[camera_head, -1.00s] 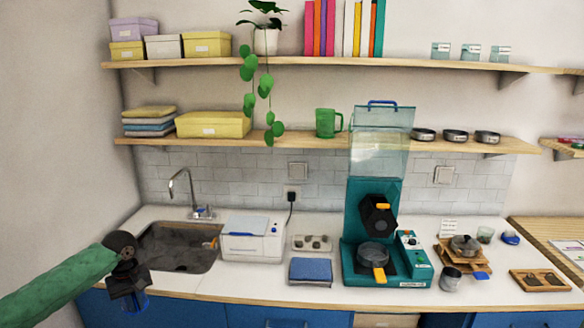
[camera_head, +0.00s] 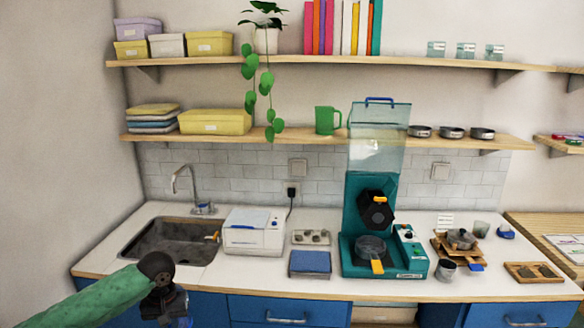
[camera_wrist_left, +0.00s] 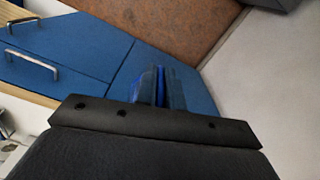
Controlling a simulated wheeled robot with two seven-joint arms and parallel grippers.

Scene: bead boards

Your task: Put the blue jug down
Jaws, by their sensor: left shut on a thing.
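The blue jug shows only as a small blue piece (camera_head: 184,322) under my left gripper (camera_head: 172,308), at the bottom edge of the head view. The rest of it is hidden or cut off. In the left wrist view a bright blue part of the jug (camera_wrist_left: 147,82) shows at the dark fingers of my left gripper (camera_wrist_left: 162,88), which are shut on it. The gripper is in front of the blue cabinets, on the near side of the counter (camera_head: 200,274). My right gripper is in neither view.
The sink (camera_head: 172,242) is behind my left arm. A white machine (camera_head: 254,232), a blue pad (camera_head: 310,264) and a teal machine (camera_head: 362,220) stand along the counter. Bare counter lies in front of the white machine. Cabinet handles (camera_head: 286,320) face me.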

